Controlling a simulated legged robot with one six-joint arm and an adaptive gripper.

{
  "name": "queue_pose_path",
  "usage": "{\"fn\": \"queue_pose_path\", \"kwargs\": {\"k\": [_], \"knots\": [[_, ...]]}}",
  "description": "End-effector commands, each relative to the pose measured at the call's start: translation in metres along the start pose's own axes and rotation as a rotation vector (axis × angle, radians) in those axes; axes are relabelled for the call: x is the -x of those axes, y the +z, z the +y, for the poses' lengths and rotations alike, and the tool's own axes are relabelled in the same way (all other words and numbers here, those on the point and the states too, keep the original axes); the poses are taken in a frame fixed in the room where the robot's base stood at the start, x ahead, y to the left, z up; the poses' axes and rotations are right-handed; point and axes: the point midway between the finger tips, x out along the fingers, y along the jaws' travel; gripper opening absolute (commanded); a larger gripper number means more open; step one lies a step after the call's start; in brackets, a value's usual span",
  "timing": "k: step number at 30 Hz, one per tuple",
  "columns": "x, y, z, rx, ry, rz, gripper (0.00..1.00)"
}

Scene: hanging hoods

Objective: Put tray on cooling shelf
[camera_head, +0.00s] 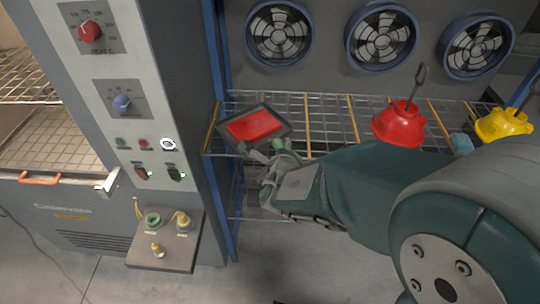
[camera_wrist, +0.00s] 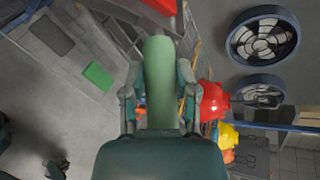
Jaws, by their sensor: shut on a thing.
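The tray (camera_head: 243,131) has a dark rim and a red inside. In the head view it is over the left end of the wire cooling shelf (camera_head: 330,128), slightly tilted in the picture; I cannot tell whether it touches the wires. My gripper (camera_head: 272,153) is at the tray's near right side, shut on its green handle. In the wrist view the green handle (camera_wrist: 160,75) stands between the fingers of my gripper (camera_wrist: 160,95), and a red part of the tray (camera_wrist: 163,7) shows at the top edge.
A red hood (camera_head: 398,122) and a yellow hood (camera_head: 503,123) are at the right of the shelf. Round fans (camera_head: 382,38) line the wall behind. A blue post (camera_head: 226,190) and a grey control panel (camera_head: 150,120) stand close at left. An oven with wire racks (camera_head: 55,125) is further left.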

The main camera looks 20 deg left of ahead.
Motion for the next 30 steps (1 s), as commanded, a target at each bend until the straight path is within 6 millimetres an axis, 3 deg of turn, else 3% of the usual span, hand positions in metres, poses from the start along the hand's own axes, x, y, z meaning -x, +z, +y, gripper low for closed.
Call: {"fn": "queue_pose_path", "kwargs": {"k": [3,15,24,25,26,27,30], "knots": [[-0.009,-0.007,0.018,0.003,0.000,0.003,0.00],[-0.027,-0.025,0.056,0.002,-0.002,0.002,0.00],[-0.029,-0.028,0.060,-0.001,-0.004,0.000,0.00],[-0.029,-0.029,0.062,0.001,0.000,0.002,0.52],[-0.029,-0.029,0.062,0.001,0.000,0.002,0.66],[-0.029,-0.029,0.062,0.001,0.000,0.002,0.73],[-0.029,-0.028,0.062,0.002,0.000,0.002,0.73]]}}
